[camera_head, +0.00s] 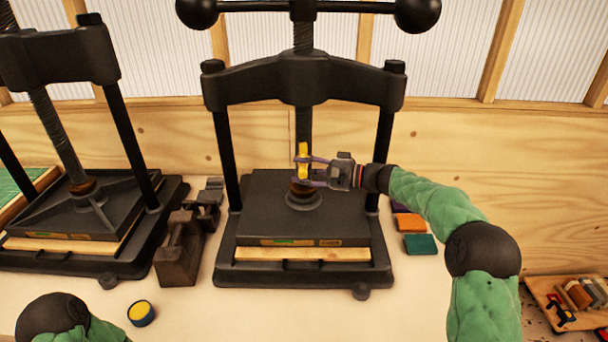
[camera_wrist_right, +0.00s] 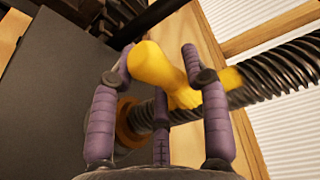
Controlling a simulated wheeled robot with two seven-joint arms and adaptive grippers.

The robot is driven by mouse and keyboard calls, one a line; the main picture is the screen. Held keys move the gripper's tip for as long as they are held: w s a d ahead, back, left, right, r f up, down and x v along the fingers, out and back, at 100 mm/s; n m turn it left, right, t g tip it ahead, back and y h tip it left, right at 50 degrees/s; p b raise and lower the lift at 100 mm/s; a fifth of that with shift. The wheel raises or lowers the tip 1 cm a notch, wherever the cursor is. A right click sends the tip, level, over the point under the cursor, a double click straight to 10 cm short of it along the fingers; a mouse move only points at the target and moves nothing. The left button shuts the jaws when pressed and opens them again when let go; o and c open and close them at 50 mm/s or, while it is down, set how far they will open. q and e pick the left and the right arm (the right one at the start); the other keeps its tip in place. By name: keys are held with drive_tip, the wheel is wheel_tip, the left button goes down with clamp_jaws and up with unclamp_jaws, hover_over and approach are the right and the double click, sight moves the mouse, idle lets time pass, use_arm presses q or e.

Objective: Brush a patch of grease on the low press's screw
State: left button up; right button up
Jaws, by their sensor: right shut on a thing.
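The middle press (camera_head: 303,90) is dark iron with a threaded vertical screw (camera_head: 303,117) that runs down to a flat plate (camera_head: 260,205). My right gripper (camera_head: 312,172), with purple fingers, is at the lower part of this screw, shut on a yellow thing (camera_head: 303,155), probably the brush. In the right wrist view the yellow thing (camera_wrist_right: 155,68) lies between the fingers, directly by the screw (camera_wrist_right: 275,75). I cannot tell whether it touches the thread, and no grease patch can be made out. My left gripper is out of view; only part of its arm shows.
A second press (camera_head: 70,60) stands at the left. A round tin with yellow contents (camera_head: 141,313) sits on the table's front left. Dark iron blocks (camera_head: 180,250) stand between the presses. Orange (camera_head: 409,223) and teal (camera_head: 420,244) blocks lie right. A wooden tray (camera_head: 548,290) is far right.

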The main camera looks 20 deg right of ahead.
sight(304, 164)
drive_tip(key=shift+r+p, duration=0.6)
drive_tip(key=shift+r, duration=1.1)
drive_tip(key=shift+r+p, duration=0.75)
drive_tip(key=shift+r, duration=0.85)
drive_tip(key=shift+f+b, duration=5.7)
drive_tip(key=shift+f, duration=0.7)
drive_tip(key=shift+r, duration=0.1)
drive_tip(key=shift+s+a+b, duration=0.2)
drive_tip(key=shift+s+b, duration=0.45)
drive_tip(key=shift+s, duration=0.15)
drive_tip(key=shift+s+a+b, duration=0.3)
drive_tip(key=shift+s+b, duration=0.35)
drive_tip(key=shift+s, duration=0.35)
drive_tip(key=shift+s+a+b, duration=0.3)
drive_tip(key=shift+s+b, duration=0.35)
drive_tip(key=shift+s, duration=0.45)
drive_tip(key=shift+s, duration=0.15)
